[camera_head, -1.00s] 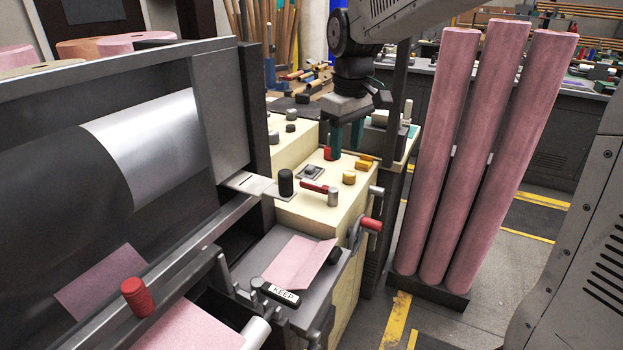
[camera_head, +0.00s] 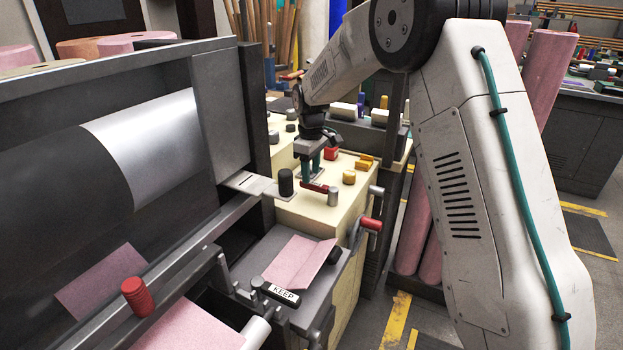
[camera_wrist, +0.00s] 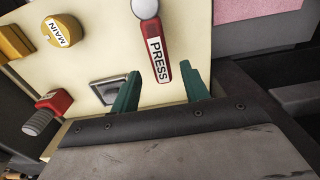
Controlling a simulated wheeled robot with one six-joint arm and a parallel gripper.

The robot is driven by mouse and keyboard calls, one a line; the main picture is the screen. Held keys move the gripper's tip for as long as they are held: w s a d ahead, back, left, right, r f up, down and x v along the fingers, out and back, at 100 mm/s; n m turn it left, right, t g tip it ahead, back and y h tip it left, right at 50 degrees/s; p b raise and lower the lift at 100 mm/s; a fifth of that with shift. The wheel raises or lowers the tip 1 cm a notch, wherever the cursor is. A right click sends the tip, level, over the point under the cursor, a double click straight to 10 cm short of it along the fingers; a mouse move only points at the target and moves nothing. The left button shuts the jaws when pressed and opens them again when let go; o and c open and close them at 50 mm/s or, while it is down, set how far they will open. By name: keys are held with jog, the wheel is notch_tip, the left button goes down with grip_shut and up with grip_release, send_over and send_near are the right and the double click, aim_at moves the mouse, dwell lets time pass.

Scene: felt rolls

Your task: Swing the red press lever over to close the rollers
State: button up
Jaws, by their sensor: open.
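The red press lever (camera_head: 316,188) lies on the cream control top, joined to a grey pivot post (camera_head: 333,197). In the wrist view the lever (camera_wrist: 157,48), marked PRESS, runs from its round grey pivot (camera_wrist: 145,8) toward my gripper. My gripper (camera_head: 310,178) is open, its green fingers low over the control top at the lever's free end. In the wrist view my gripper (camera_wrist: 160,75) has one finger on each side of that end, with gaps showing. A large silver roller (camera_head: 150,140) shows in the machine at left; I cannot tell the roller gap.
A yellow MAIN knob (camera_wrist: 61,31) and a red switch (camera_wrist: 54,102) share the panel. A black knob (camera_head: 286,182) stands left of the lever. A red-handled crank (camera_head: 371,224) is on the right side. Pink rolls (camera_head: 549,70) stand behind my arm.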

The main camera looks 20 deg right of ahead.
aim_at(319, 192)
jog(key=shift+f, duration=1.5)
grip_shut()
